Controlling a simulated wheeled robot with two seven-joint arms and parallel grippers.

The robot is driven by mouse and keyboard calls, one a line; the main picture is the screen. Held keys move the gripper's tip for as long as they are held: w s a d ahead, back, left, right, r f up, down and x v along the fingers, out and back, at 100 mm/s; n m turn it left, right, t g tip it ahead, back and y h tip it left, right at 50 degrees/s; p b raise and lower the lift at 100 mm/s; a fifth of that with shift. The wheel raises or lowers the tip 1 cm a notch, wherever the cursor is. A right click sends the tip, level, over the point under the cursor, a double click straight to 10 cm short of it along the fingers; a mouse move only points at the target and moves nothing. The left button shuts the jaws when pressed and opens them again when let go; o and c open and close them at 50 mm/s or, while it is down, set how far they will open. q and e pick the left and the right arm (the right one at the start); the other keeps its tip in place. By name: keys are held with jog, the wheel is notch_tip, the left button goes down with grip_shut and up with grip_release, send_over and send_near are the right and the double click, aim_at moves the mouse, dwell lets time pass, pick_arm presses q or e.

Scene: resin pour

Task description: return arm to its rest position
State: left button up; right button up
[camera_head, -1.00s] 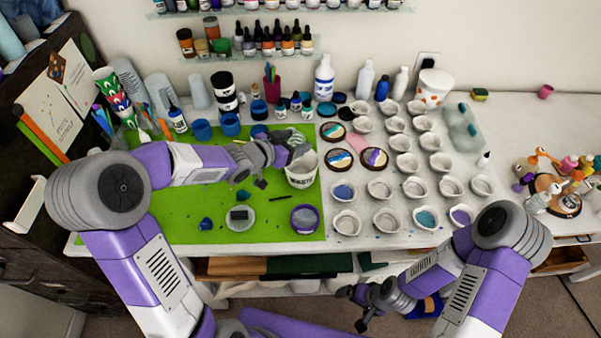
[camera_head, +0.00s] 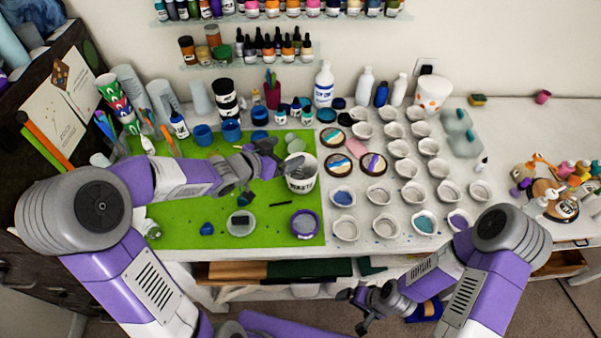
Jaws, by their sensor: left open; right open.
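My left arm reaches in from the left over the green mat (camera_head: 270,228). My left gripper (camera_head: 264,160) is open and empty, held above the mat just left of a white labelled cup (camera_head: 302,182). My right gripper (camera_head: 353,311) is open and empty, low in front of the table's front edge. Its arm is folded in at the lower right.
Rows of small white cups (camera_head: 377,194), some with blue or purple inside, fill the middle of the white table (camera_head: 520,135). A purple-rimmed container (camera_head: 305,223) and a clear round lid (camera_head: 240,223) lie on the mat. Bottles (camera_head: 324,84) stand along the back.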

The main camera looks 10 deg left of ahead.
pick_arm(q)
jog(key=shift+p+v, duration=0.35)
jog(key=shift+v, duration=1.25)
jog(key=shift+r, duration=0.1)
